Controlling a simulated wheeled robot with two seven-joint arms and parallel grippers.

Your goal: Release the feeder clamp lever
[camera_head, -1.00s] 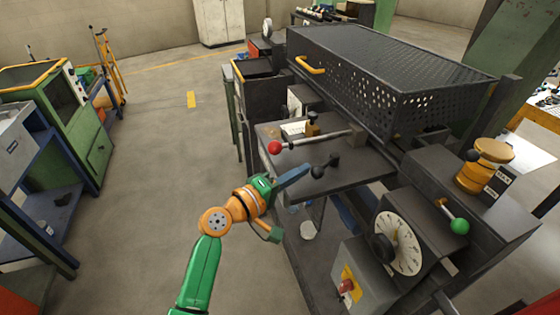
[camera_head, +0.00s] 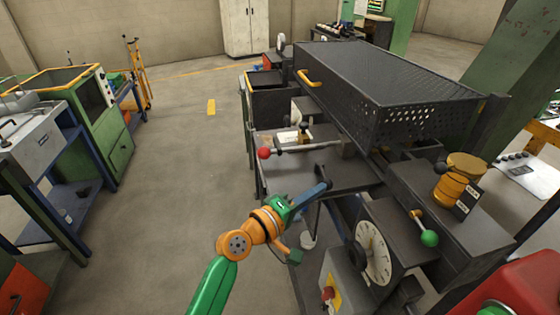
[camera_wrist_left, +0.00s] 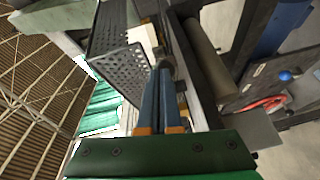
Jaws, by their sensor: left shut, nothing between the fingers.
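My left gripper (camera_head: 326,185) is shut with nothing between its blue fingers. It is at the near edge of the dark machine table. The short black-knobbed lever there is mostly hidden behind the fingertips. In the left wrist view the shut fingers (camera_wrist_left: 163,85) point at a dark rounded part (camera_wrist_left: 166,63) right at their tips; I cannot tell whether they touch it. A long lever with a red ball (camera_head: 264,153) lies across the table beyond the gripper. I cannot tell from the pictures which lever is the feeder clamp lever. My right gripper is not in view.
A black perforated guard (camera_head: 385,85) with an orange handle covers the machine's back. A dial (camera_head: 373,253), a green-ball lever (camera_head: 429,238) and an orange cylinder (camera_head: 455,180) are at the right. The floor (camera_head: 185,165) to the left is clear.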

